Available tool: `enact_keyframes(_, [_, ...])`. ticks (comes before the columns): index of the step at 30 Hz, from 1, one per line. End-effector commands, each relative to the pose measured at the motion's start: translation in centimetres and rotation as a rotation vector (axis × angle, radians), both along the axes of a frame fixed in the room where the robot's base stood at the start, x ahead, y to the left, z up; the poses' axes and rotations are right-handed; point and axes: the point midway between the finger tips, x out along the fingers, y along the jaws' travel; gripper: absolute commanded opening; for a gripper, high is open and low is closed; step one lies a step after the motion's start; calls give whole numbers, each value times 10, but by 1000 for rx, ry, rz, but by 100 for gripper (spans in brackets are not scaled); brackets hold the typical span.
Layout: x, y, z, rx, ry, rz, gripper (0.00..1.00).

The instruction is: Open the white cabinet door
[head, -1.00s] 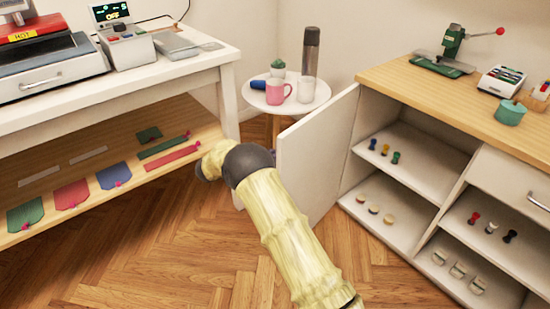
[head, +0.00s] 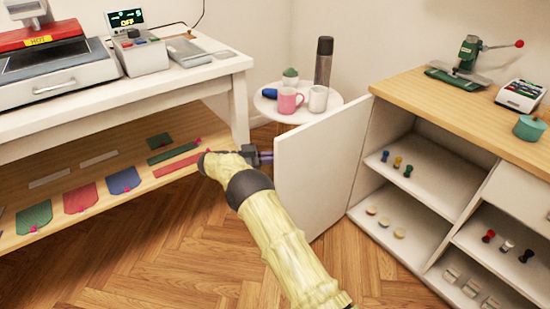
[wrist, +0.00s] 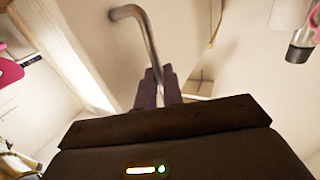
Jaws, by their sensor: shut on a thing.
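The white cabinet door (head: 322,172) stands open, swung out to the left of the shelves, and the inside of the cabinet shows. A bent metal bar handle (wrist: 145,28) is on the door in the wrist view; it is hidden in the head view. My gripper (head: 266,157) is at the door's left edge, fingers pointing right toward it. In the wrist view its dark fingers (wrist: 159,88) are shut on the handle near one end.
A small round table (head: 335,102) with a pink mug (head: 288,100), a white mug and a dark bottle stands behind the door. A white workbench (head: 240,105) with a lower shelf is at left, close to my gripper. The floor (head: 170,250) in front is clear.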

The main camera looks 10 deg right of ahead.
Motion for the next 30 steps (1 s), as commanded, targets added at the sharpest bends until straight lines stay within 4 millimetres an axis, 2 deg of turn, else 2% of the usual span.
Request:
enact_keyframes(1, [2,-6,0,-4,-1,-5,0])
enact_keyframes(4, [1,-6,0,-4,-1,-5,0])
enact_keyframes(6, [1,-6,0,-4,-1,-5,19])
enact_keyframes(8, [1,-5,0,-3,0,-4,30])
enact_keyframes(23, [0,8,-1,0,2,6,31])
enact_keyframes(30, [-1,35,-1,1,-1,11,31])
